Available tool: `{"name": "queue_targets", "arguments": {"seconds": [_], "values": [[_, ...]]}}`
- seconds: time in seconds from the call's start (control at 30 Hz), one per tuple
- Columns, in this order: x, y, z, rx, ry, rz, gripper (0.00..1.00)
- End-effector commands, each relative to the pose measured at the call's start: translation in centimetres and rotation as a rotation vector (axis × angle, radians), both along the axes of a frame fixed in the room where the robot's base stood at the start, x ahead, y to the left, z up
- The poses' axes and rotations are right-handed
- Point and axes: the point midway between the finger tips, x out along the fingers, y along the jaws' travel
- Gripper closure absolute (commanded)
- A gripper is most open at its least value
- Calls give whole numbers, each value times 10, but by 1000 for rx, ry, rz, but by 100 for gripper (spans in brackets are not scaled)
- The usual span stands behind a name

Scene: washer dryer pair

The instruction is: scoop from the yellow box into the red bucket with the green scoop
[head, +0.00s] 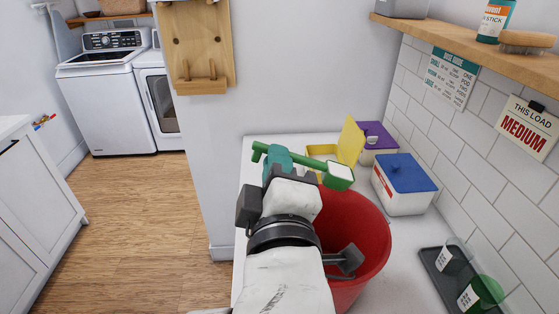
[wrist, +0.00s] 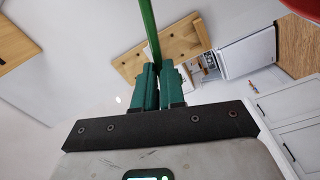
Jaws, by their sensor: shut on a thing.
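My gripper (head: 277,158) is shut on the handle of the green scoop (head: 312,163). In the head view the scoop lies nearly level, its cup at the right with a pale white inside, which looks like powder. The cup appears above the back of the red bucket (head: 372,240), in front of the yellow box (head: 350,141). The box's lid stands open; its inside is mostly hidden behind the scoop. My arm hides the bucket's left part. In the wrist view the scoop's handle (wrist: 149,25) rises from between the fingers, and its cup is out of view.
A purple-lidded box (head: 376,136) stands beside the yellow box, and a closed blue-lidded box (head: 404,182) to its right. A dark tray (head: 440,277) with cups sits at the front right. A wooden shelf (head: 470,40) overhangs the right side. A wall borders the counter behind.

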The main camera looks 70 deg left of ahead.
Motion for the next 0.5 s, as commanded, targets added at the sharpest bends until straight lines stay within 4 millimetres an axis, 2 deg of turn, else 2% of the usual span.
{"name": "queue_targets", "arguments": {"seconds": [0.03, 0.2, 0.3, 0.5], "values": [[0, 0, -9, 0, 0, 0, 100], [0, 0, -25, 0, 0, -1, 100], [5, -2, -11, 31, 77, 0, 100], [17, -7, 2, 101, 254, 0, 100]]}}
